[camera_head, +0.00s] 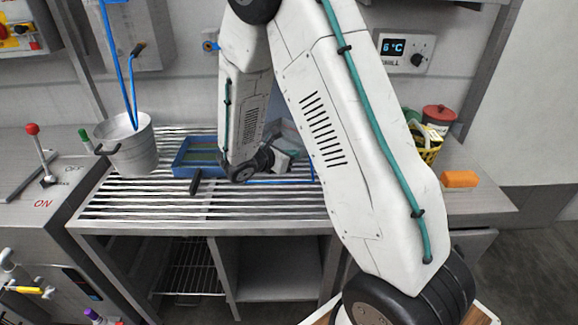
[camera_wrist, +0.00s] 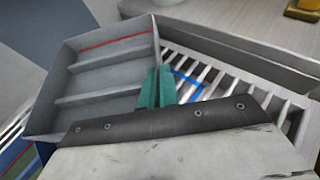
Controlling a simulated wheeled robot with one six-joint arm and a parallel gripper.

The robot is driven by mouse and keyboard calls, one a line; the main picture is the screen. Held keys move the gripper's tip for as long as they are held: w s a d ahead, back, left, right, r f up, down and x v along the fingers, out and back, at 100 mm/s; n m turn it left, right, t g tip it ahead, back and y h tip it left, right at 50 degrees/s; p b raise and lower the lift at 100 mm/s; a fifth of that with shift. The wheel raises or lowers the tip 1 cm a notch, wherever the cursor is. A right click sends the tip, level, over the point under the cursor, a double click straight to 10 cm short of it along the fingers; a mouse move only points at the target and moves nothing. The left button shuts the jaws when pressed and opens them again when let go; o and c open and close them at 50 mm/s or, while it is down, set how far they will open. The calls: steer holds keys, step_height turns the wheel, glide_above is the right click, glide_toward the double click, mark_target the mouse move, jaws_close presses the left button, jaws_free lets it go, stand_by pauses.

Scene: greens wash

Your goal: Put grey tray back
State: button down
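The grey tray (camera_wrist: 100,82) fills the left of the wrist view, with ribs across its floor and a red line along its far wall. The two teal fingers of my gripper (camera_wrist: 157,86) are close together at the tray's right wall and appear shut on it. The tray looks tilted against the slatted rack (camera_wrist: 262,98); I cannot tell whether it touches the rack. A blue line marks the slats (camera_wrist: 188,84) just right of the fingers. In the head view my arm hides most of the gripper and tray.
A blue tray (camera_head: 183,170) sits on the rack left of my arm. A metal bucket (camera_head: 133,150) stands at the rack's left end. A yellow basket (camera_head: 428,150), a red-lidded container (camera_head: 439,115) and an orange block (camera_head: 459,179) are on the right. The rack's front left is clear.

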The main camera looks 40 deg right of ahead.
steer(key=shift+f, duration=2.45)
steer(key=shift+f, duration=0.1)
steer(key=c, duration=1.7)
jaws_free()
